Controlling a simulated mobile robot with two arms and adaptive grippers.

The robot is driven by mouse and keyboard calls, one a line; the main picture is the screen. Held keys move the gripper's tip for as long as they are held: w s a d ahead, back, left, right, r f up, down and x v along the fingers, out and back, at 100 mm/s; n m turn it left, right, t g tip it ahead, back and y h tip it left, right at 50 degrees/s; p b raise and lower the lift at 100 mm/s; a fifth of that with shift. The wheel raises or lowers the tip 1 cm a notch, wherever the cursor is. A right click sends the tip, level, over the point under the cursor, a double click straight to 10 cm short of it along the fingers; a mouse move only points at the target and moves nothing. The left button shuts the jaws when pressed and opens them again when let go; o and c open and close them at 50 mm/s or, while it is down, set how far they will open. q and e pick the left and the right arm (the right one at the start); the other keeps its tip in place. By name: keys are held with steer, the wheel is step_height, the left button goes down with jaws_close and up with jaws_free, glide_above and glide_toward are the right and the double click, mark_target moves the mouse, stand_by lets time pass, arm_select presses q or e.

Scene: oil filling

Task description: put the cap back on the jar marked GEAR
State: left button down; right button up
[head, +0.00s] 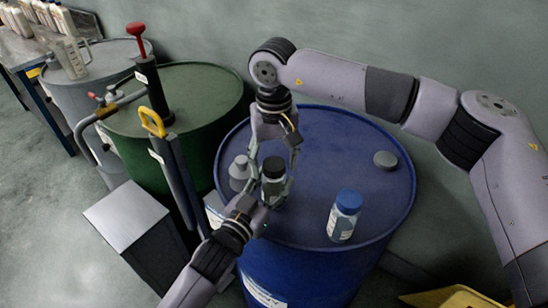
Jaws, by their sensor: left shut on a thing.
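A jar with a dark top (273,172) stands on the blue drum (330,135), partly hidden by my grippers. My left gripper (266,198) is shut on this jar from the front. My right gripper (275,145) points down over it, its fingers on either side of the dark top; whether they press on it I cannot tell. A grey round cap (385,160) lies apart at the right of the drum top. A grey jar (240,173) stands just left of the held jar. A jar with a blue cap (345,215) stands at the front right. I cannot read the word GEAR on any label.
A green drum (190,85) with a red-handled pump (140,60) and a yellow-handled tool (153,122) stands to the left. A grey box (128,215) is in front of it. A grey drum (95,70) holds a jug. The drum top's right side is mostly clear.

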steer(key=c, duration=1.2)
steer(key=m, duration=1.6)
steer(key=shift+m, duration=0.4)
steer(key=m, duration=0.9)
steer(key=shift+m, duration=0.3)
steer(key=m, duration=0.5)
steer(key=shift+w+m, duration=0.1)
steer(key=shift+m, duration=0.3)
steer(key=m, duration=0.5)
steer(key=shift+m, duration=0.4)
steer(key=m, duration=0.6)
steer(key=shift+f, duration=0.1)
steer(key=o, duration=1.4)
steer(key=shift+c, duration=0.2)
